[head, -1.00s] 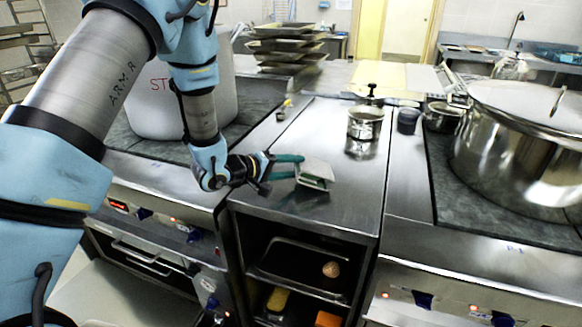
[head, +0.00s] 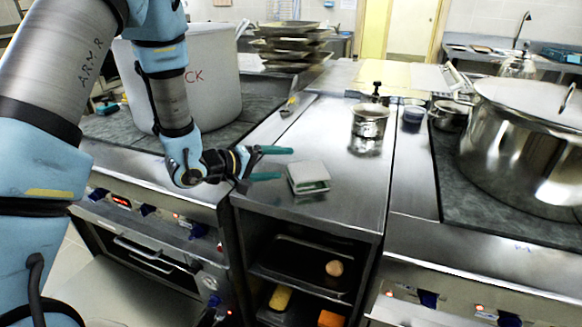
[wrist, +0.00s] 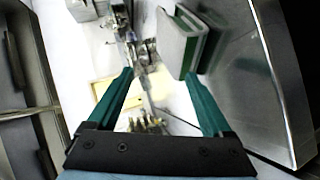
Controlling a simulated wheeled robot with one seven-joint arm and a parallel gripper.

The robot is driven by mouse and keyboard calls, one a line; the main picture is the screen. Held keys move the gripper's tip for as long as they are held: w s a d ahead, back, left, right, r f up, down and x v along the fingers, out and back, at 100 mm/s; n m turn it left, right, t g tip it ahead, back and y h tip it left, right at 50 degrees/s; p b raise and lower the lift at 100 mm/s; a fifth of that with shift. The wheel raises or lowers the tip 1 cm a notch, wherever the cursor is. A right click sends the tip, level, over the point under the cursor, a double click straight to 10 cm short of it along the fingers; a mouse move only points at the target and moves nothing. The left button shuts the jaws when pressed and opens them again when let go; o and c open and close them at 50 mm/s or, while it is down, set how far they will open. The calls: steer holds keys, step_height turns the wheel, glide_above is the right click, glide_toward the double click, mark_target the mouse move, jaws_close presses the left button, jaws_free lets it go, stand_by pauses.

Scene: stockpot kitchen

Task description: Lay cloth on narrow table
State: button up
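The cloth (head: 308,177) is a small folded pad, pale grey on top with a green edge. It lies flat on the narrow steel table (head: 337,215) between the two cooking units, near the table's front. It also shows in the wrist view (wrist: 182,42), just beyond the right finger. My gripper (head: 283,163) is open, with its two green fingers apart and nothing between them. It is to the left of the cloth, apart from it, pointing toward it. In the wrist view my gripper's fingertips (wrist: 158,78) are also spread and empty.
A small lidded pot (head: 369,121) and a dark cup (head: 413,114) stand farther back on the table. A large stockpot (head: 530,130) is at right, a big white pot (head: 215,90) at left. Shelves below hold several items. The table's front right is clear.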

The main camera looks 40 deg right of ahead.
steer(key=v, duration=0.6)
steer(key=shift+b, duration=0.4)
steer(key=w+a+n+t+y, duration=0.1)
steer(key=w+a+t+y, duration=0.25)
steer(key=w+a, duration=0.45)
steer(key=w+a+t+y, duration=0.3)
steer(key=w+a+y, duration=0.2)
steer(key=a, duration=0.7)
steer(key=s+a+g+y, duration=0.1)
steer(key=s+a+y, duration=0.3)
steer(key=a, duration=0.7)
steer(key=s+a+r+g+y, duration=0.1)
steer(key=s+a+g, duration=0.3)
steer(key=s, duration=0.5)
steer(key=shift+a+r, duration=0.45)
steer(key=shift+a, duration=0.25)
steer(key=shift+s+f, duration=0.1)
